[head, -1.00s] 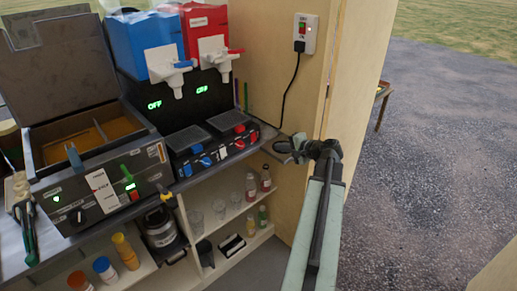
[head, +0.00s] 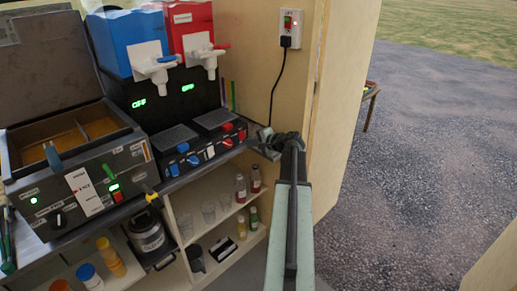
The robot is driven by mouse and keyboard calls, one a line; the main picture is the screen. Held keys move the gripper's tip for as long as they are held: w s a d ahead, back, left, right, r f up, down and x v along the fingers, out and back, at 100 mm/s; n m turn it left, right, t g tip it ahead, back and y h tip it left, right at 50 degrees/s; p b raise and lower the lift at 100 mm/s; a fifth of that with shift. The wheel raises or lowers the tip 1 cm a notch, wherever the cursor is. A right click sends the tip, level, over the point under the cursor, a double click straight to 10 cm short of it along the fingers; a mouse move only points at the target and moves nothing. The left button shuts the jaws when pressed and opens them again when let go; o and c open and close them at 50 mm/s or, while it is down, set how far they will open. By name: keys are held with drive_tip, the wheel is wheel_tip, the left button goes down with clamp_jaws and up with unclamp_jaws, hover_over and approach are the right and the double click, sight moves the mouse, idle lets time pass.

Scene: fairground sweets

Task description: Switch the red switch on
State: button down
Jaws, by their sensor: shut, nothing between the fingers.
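A black control base (head: 205,143) under the drink dispensers carries blue, white and red controls. The red controls (head: 228,127) are at its right end; their on or off position is too small to tell. A red switch (head: 118,196) also shows on the black box at the left, below a green light.
The blue dispenser (head: 124,42) and red dispenser (head: 190,32) stand behind the base; the green display under the blue one reads OFF. A shelf (head: 222,222) with bottles and cups is below. A wooden wall (head: 345,110) stands right of my arm.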

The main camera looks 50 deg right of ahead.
sight(242, 136)
drive_tip(key=shift+w, duration=1.15)
drive_tip(key=shift+f, duration=0.1)
drive_tip(key=shift+w+a, duration=0.1)
drive_tip(key=shift+w, duration=0.05)
drive_tip(key=shift+r+p, duration=0.7)
drive_tip(key=shift+r, duration=0.2)
drive_tip(key=shift+s+f, duration=0.1)
drive_tip(key=shift+s, duration=0.1)
